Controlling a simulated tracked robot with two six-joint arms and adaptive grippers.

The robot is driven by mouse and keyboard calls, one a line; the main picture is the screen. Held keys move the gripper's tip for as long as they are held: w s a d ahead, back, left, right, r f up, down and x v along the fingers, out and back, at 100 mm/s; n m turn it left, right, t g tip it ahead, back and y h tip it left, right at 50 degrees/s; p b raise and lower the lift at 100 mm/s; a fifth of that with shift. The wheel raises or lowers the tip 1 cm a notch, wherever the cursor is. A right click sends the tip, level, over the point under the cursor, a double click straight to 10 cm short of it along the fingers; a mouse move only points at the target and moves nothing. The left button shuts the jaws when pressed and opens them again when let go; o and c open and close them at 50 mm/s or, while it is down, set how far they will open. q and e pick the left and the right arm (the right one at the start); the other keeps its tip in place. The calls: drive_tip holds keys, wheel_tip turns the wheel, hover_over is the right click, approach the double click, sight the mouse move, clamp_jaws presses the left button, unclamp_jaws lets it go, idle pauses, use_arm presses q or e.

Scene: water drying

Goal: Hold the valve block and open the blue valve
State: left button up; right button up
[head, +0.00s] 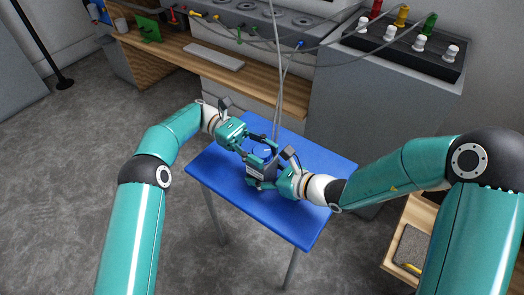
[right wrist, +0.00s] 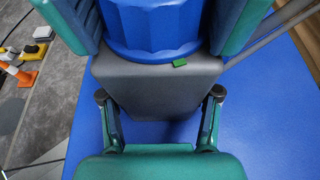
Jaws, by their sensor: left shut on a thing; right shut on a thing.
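The dark grey valve block (head: 262,170) is on the blue table, largely hidden between my two grippers in the head view. In the right wrist view the block (right wrist: 155,88) shows below the ribbed blue valve (right wrist: 152,28), with a small green mark (right wrist: 180,62) beside the valve's edge. In the head view a little of the blue valve (head: 262,150) shows. My right gripper (head: 266,171) is shut on the blue valve, with teal finger pads on both sides of it. My left gripper (head: 250,154) is shut on the valve block from the back left; its fingertips are partly hidden.
The blue table (head: 310,215) is bare around the block. Behind it are a wooden counter (head: 200,60) and a grey cabinet (head: 345,125). A black tray (head: 400,45) with coloured and white pieces stands at upper right. Thin cables (head: 278,90) hang down behind the grippers.

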use_arm(q)
drive_tip(key=shift+w, duration=0.1)
drive_tip(key=o, duration=1.2)
drive_tip(key=shift+c, duration=0.2)
drive_tip(key=shift+r+n+t+h, duration=0.1)
drive_tip(key=shift+n+t+h, duration=0.3)
drive_tip(key=shift+t, duration=0.1)
drive_tip(key=shift+n+t+h, duration=1)
drive_tip(key=shift+n+t, duration=0.4)
drive_tip(key=shift+t, duration=0.6)
drive_tip(key=n+t, duration=0.2)
drive_tip(key=t, duration=0.2)
drive_tip(key=n+t+h, duration=0.1)
drive_tip(key=n+t, duration=0.2)
drive_tip(key=t, duration=0.1)
drive_tip(key=s+a+t, duration=0.1)
drive_tip(key=a, duration=1.1)
drive_tip(key=shift+s+n, duration=0.4)
